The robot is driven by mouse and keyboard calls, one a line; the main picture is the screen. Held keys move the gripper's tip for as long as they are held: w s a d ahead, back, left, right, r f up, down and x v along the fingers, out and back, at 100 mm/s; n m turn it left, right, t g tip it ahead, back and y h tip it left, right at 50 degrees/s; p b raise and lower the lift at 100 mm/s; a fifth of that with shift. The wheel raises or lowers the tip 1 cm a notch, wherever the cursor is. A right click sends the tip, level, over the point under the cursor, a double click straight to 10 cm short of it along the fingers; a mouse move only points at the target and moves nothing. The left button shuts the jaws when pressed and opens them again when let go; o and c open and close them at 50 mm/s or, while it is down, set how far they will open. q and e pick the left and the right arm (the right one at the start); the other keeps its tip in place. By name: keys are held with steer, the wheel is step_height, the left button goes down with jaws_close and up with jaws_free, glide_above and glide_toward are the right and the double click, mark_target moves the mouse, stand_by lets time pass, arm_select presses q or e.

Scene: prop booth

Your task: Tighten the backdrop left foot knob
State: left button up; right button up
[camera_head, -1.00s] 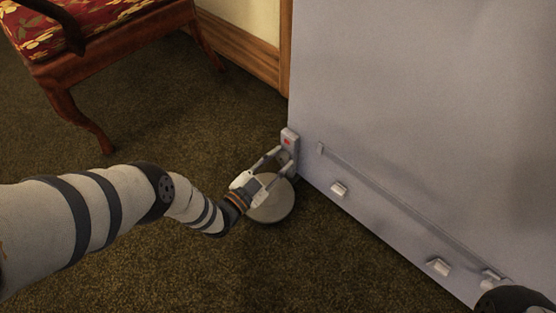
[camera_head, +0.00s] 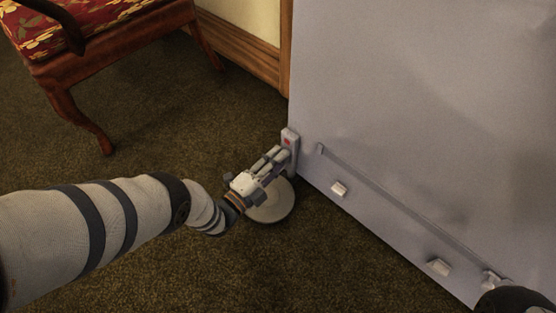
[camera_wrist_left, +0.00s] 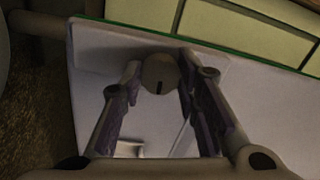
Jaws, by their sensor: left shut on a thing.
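The grey backdrop panel (camera_head: 420,110) stands upright on the right in the head view. At its lower left corner is a light bracket (camera_head: 290,138) with a red mark, and a round grey foot disc (camera_head: 275,208) on the carpet. My left gripper (camera_head: 284,160) is at this corner, its fingers closed together just below the red mark. In the left wrist view the foot knob (camera_wrist_left: 160,72), round and grey with a dark line mark, sits between the two fingertips (camera_wrist_left: 160,78). The fingers hide the knob in the head view. My right gripper does not show; only a dark arm part is at the bottom right.
A wooden chair (camera_head: 110,60) with a red floral seat stands at the upper left. Several small light blocks, one being this block (camera_head: 339,188), stick out along the panel's lower edge. Brown carpet (camera_head: 150,255) is clear between chair and panel.

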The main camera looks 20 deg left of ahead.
arm_select(q)
steer(key=m, duration=0.5)
steer(key=shift+a, duration=0.1)
steer(key=shift+m, duration=0.3)
stand_by(0.4)
steer(key=o, duration=1.2)
steer(key=v, duration=1.2)
steer(key=shift+a, duration=0.1)
